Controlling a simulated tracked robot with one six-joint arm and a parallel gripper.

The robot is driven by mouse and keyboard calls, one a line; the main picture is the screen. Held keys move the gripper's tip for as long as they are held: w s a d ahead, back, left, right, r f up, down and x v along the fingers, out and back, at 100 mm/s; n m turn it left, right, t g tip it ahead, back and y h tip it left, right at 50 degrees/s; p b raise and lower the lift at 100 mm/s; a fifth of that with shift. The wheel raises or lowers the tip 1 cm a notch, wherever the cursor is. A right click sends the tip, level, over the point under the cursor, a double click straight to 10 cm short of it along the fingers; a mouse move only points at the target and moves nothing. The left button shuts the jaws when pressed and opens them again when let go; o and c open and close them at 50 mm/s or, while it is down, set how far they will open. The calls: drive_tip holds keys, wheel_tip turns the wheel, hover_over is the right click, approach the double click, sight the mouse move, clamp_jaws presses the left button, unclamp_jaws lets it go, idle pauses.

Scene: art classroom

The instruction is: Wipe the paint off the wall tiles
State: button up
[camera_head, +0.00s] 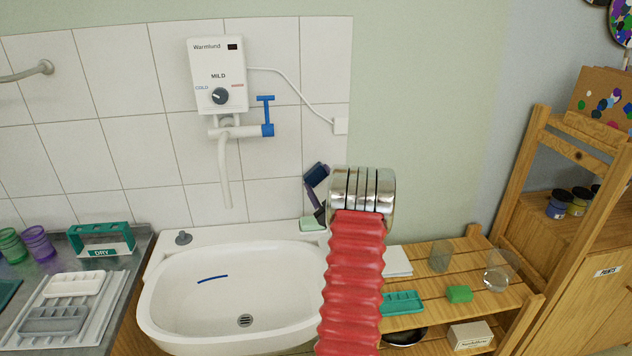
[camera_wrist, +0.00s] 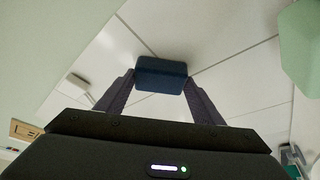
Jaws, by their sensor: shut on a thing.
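The white wall tiles (camera_head: 285,135) surround the water heater above the sink; they also fill much of the wrist view (camera_wrist: 230,80). I see no clear paint mark on the tiles in view, though my arm hides a part. My gripper (camera_wrist: 160,84) is shut on a dark blue sponge-like block (camera_wrist: 162,70), held between the two fingertips in front of the tiles. In the head view the block (camera_head: 316,173) shows left of my arm, near the lower right of the tiles. I cannot tell whether it touches them.
A white heater (camera_head: 217,75) with a blue-handled tap (camera_head: 266,115) and hanging spout is on the wall. Below is a sink (camera_head: 190,310) with a blue streak (camera_head: 213,279). A pale green block (camera_head: 312,223) lies on its rim. A slatted wooden shelf (camera_head: 470,262) stands right.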

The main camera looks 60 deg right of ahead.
sight(309, 179)
drive_tip(key=shift+s+d, duration=0.25)
drive_tip(key=shift+s, duration=0.1)
drive_tip(key=shift+w, duration=0.1)
idle(0.4)
drive_tip(key=shift+w, duration=0.1)
drive_tip(key=shift+w+a, duration=1.2)
drive_tip(key=shift+w, duration=0.05)
drive_tip(key=shift+w+a+r, duration=0.1)
drive_tip(key=shift+w+a, duration=1.05)
drive_tip(key=shift+w, duration=0.3)
